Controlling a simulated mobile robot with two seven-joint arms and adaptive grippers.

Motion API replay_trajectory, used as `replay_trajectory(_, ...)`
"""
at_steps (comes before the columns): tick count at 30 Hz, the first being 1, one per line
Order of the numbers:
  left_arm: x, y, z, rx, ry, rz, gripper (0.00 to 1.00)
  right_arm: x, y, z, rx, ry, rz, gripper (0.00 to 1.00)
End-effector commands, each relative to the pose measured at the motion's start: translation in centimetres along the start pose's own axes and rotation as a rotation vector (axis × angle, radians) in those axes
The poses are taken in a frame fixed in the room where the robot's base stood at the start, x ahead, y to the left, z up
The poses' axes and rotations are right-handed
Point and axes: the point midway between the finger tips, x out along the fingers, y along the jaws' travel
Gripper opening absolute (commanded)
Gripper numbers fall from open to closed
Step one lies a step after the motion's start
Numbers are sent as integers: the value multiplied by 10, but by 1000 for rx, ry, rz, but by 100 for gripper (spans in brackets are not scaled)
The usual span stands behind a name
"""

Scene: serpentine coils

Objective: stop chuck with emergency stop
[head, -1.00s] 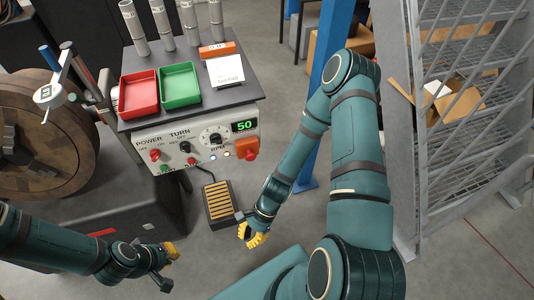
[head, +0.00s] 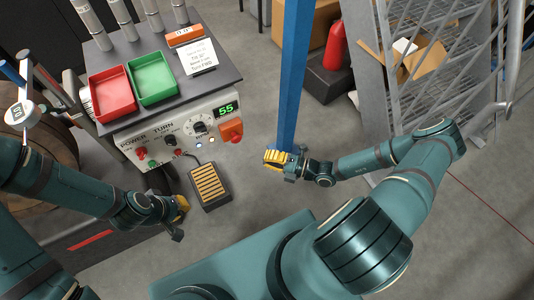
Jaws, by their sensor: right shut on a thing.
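The lathe's control panel (head: 183,122) faces me in the head view, with a green display (head: 225,108) reading 55. A red emergency stop (head: 231,131) on an orange housing sits at the panel's right end. The brown round chuck (head: 45,150) is at the far left, partly hidden by my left arm. My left gripper (head: 181,207) is low in front of the machine, left of the foot pedal; its opening is unclear. My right gripper (head: 275,159) is right of the emergency stop, apart from it, overlapping the blue post's foot. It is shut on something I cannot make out.
A blue post (head: 293,75) stands right of the machine. A red tray (head: 112,94) and a green tray (head: 152,78) lie on the machine top. A foot pedal (head: 211,187) is on the floor. A grey mesh rack (head: 440,65) stands at the right.

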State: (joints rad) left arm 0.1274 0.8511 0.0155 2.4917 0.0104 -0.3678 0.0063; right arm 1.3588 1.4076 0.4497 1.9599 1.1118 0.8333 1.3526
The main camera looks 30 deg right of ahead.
Motion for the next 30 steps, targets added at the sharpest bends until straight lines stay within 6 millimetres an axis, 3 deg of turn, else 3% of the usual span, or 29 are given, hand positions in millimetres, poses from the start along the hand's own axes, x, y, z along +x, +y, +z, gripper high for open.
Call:
replay_trajectory(12, 1, 0, 0, 1, -1, 0, 0, 81, 0, 1, -3, 3, 1, 0)
replay_trajectory(19, 5, -2, 3, 2, -5, 1, 0, 99, -1, 22, -4, 4, -2, 0)
replay_trajectory(30, 6, -2, 3, 2, -7, 1, 0, 104, 0, 27, -4, 5, -2, 0)
